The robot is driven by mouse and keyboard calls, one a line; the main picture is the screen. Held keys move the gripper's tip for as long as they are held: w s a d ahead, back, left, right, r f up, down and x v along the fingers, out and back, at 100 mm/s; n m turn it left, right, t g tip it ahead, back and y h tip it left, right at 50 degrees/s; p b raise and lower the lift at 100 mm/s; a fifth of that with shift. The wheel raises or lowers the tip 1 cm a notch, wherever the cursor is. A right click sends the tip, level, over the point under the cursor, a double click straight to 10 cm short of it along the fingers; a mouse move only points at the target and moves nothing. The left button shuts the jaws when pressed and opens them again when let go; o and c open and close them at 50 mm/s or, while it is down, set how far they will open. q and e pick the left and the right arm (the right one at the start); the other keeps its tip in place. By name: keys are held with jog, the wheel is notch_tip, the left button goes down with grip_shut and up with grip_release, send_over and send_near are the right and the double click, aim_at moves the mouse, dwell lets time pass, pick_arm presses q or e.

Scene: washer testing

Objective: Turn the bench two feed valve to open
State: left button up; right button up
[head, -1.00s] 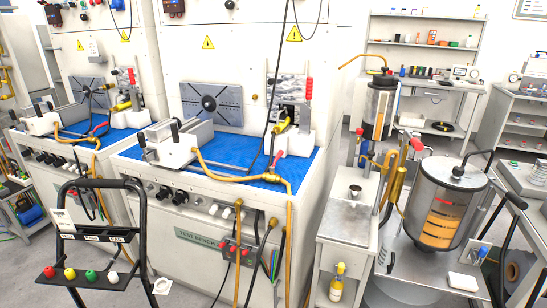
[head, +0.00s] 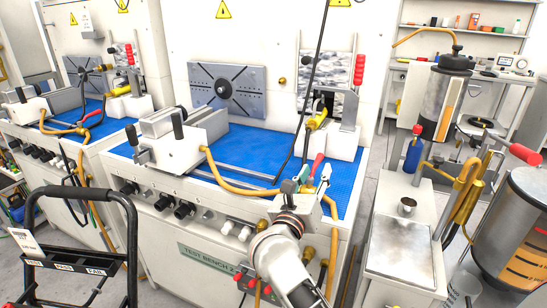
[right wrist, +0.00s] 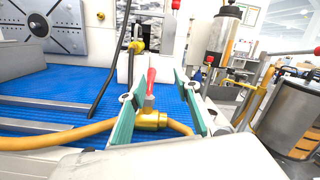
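The bench two feed valve is a brass fitting (right wrist: 152,119) in the orange hose at the front right corner of the blue bench top. Its red lever (right wrist: 151,82) stands up from the body in the right wrist view. The lever also shows in the head view (head: 317,167), but my gripper hides the brass body there. My right gripper (head: 311,182) is at the valve from the front. In the right wrist view its two teal-padded fingers (right wrist: 158,97) are apart, one on each side of the valve, with gaps beside the lever. My left gripper is out of view.
The orange hose (head: 232,186) runs across the bench front to a white vise-like fixture (head: 183,141). A black cable (right wrist: 112,75) hangs near the valve. A black-framed cart (head: 75,194) stands front left, and a side table (head: 402,246) with a metal cup stands right.

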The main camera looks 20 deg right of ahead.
aim_at(317, 159)
jog(key=shift+w+a+f+m+g+y, duration=0.15)
jog(key=shift+w+a+f+m, duration=0.1)
jog(key=shift+w, duration=0.2)
jog(key=shift+w+a+f+m+g+y, duration=0.15)
jog(key=shift+w+a, duration=0.05)
jog(key=shift+w, duration=0.25)
jog(key=shift+w+f, duration=0.15)
jog(key=shift+f, duration=0.1)
jog(key=shift+d+m, duration=0.15)
jog(key=shift+m, duration=0.15)
jog(key=shift+d+r, duration=0.1)
jog(key=shift+d, duration=0.15)
jog(key=x, duration=0.7)
grip_shut()
